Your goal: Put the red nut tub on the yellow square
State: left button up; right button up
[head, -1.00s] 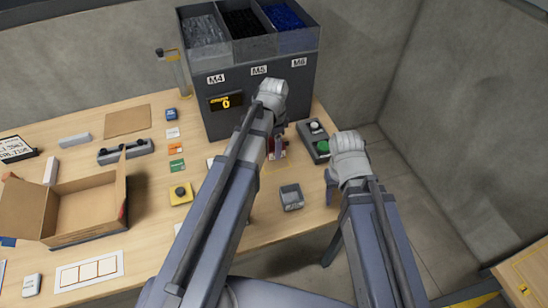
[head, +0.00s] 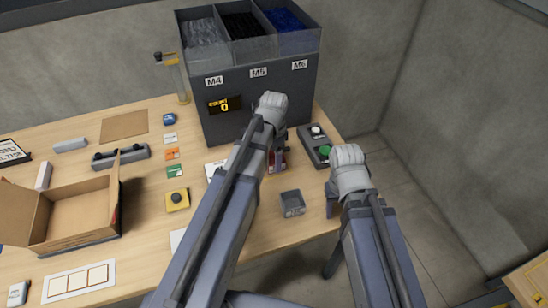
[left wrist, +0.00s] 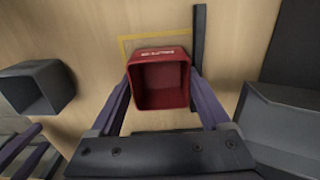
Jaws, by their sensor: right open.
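The red nut tub (left wrist: 160,82) is upright, with its open top facing the camera in the left wrist view; a small part of it (head: 284,164) shows in the head view. My left gripper (left wrist: 160,84) has one finger against each side of it and is shut on it. The yellow square (left wrist: 126,41) is an outline on the table, partly covered by the tub; I cannot tell if the tub touches the table. My right gripper (head: 331,198) is open and empty near the table's right edge.
A grey tub (head: 292,203) stands nearer the front edge. The feeder (head: 262,97) with its bins rises just behind. A button box (head: 315,146) lies to the right. A yellow button box (head: 177,200) and an open carton (head: 75,208) are to the left.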

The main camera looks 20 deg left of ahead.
pick_arm(q)
jog(key=shift+o, duration=1.2)
jog(key=shift+w+r, duration=0.1)
jog(key=shift+r, duration=0.1)
pick_arm(e)
jog(key=shift+r, duration=0.15)
pick_arm(q)
notch_tip(320, 180, up, 12)
jog(key=p, duration=1.3)
jog(key=s+d+n+y, duration=0.1)
jog(key=s+d+n, duration=0.6)
jog(key=s+d, duration=0.3)
jog(key=s, duration=0.4)
jog(key=shift+s+d+b, duration=0.25)
jog(key=shift+s+b, duration=0.05)
pick_arm(e)
notch_tip(320, 180, up, 12)
